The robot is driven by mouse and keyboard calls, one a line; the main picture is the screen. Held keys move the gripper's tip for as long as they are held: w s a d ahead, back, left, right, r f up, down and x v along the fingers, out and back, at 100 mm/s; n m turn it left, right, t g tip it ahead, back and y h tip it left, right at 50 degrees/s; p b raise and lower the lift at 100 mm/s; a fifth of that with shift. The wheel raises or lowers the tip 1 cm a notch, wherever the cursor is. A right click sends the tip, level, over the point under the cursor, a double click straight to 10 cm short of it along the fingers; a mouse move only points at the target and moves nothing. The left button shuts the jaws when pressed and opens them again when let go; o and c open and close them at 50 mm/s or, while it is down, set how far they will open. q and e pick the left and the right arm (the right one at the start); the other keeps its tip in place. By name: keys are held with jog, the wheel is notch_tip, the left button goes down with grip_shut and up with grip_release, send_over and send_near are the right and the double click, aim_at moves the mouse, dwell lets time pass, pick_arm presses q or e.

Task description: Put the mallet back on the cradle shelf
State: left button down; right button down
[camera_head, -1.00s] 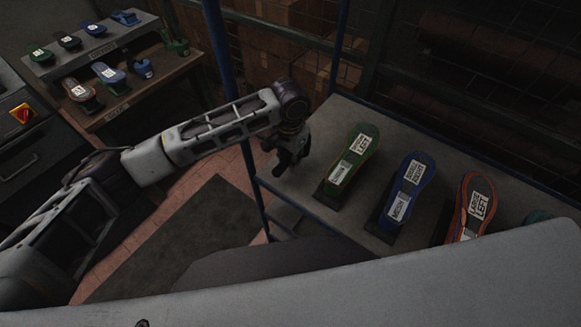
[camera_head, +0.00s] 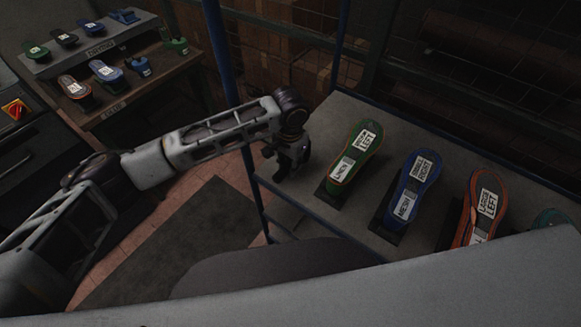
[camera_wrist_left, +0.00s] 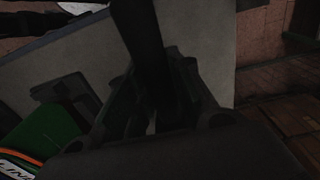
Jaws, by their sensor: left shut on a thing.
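My left gripper (camera_head: 282,163) is at the left end of a grey shelf (camera_head: 330,118) in a blue frame, left of the green shoe form. In the left wrist view its fingers (camera_wrist_left: 170,105) are shut on a dark bar (camera_wrist_left: 147,35), which looks like the mallet's handle. The mallet's head cannot be made out in either view. I cannot tell whether the mallet touches the shelf. My right gripper is not in view.
Green (camera_head: 355,152), blue (camera_head: 411,188) and orange-edged (camera_head: 482,205) labelled shoe forms stand on dark bases along the shelf. A blue post (camera_head: 222,65) rises behind my arm. A wooden bench (camera_head: 150,88) with more forms stands at the back left. A dark mat (camera_head: 180,235) lies on the floor.

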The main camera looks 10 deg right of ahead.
aim_at(290, 161)
pick_arm(q)
jog(key=shift+f, duration=0.15)
jog(key=c, duration=1.3)
grip_release()
jog(key=shift+o, duration=0.2)
jog(key=shift+r+p, duration=1.4)
jog(key=shift+p, duration=0.1)
notch_tip(290, 161, up, 2)
jog(key=shift+r+p, duration=0.1)
jog(key=shift+p, duration=0.55)
notch_tip(290, 161, up, 7)
